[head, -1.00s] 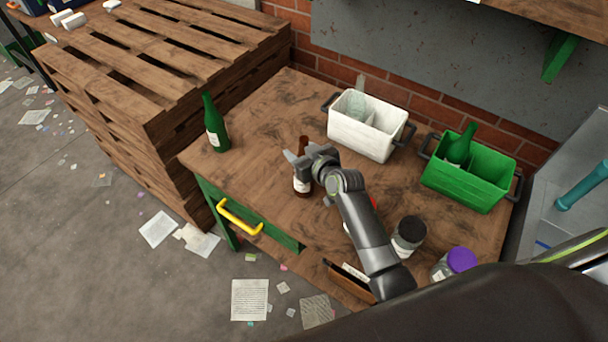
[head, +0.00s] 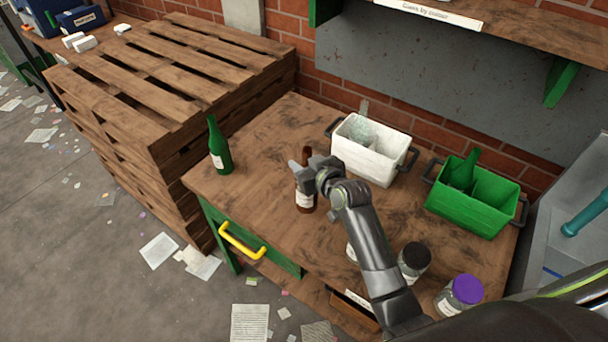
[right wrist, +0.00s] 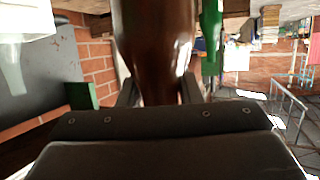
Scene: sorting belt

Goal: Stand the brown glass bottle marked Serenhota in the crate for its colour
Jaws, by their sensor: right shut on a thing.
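The brown glass bottle (head: 305,201) is upright over the middle of the wooden table, with a white label too small to read. My right gripper (head: 304,174) is shut around its upper part. I cannot tell whether its base touches the table. In the right wrist view the brown bottle (right wrist: 158,40) fills the space between the fingers. The white crate (head: 366,167) stands at the table's back, with a clear bottle inside. The green crate (head: 466,219) stands to its right, holding a green bottle (head: 463,176). My left gripper is out of view.
Another green bottle (head: 219,152) stands at the table's left edge. Jars with a black lid (head: 415,256) and a purple lid (head: 467,289) stand at the front right, near my right forearm. A pallet stack (head: 150,85) adjoins the left. A shelf overhangs the back.

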